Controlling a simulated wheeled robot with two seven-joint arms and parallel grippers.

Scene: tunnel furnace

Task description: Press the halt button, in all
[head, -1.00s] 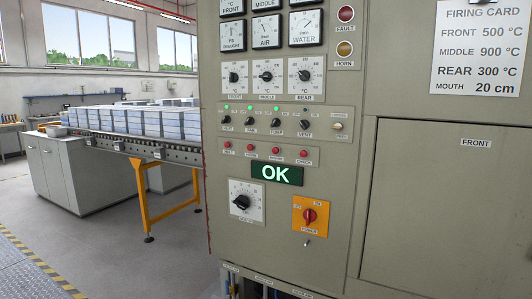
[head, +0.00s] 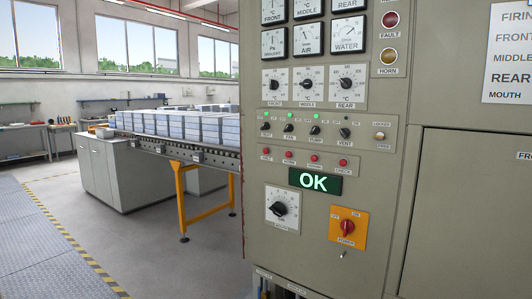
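The control panel (head: 385,190) of the furnace stands at the right of the head view. A row of small red buttons runs across it, above a green display (head: 315,181) that reads OK. The leftmost red button (head: 266,153) has a small label that seems to read HALT. The other buttons are red too, and the rightmost (head: 343,162) seems to be labelled CHECK. Neither of my grippers is in view, and nothing covers the buttons.
Above the buttons are small black switches (head: 289,128), some with green lights, and round dials. Below are a black knob (head: 279,209) and a red power switch (head: 346,227) on an orange plate. A conveyor (head: 195,152) carrying stacked blocks stands left. Open floor (head: 170,263) lies in front.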

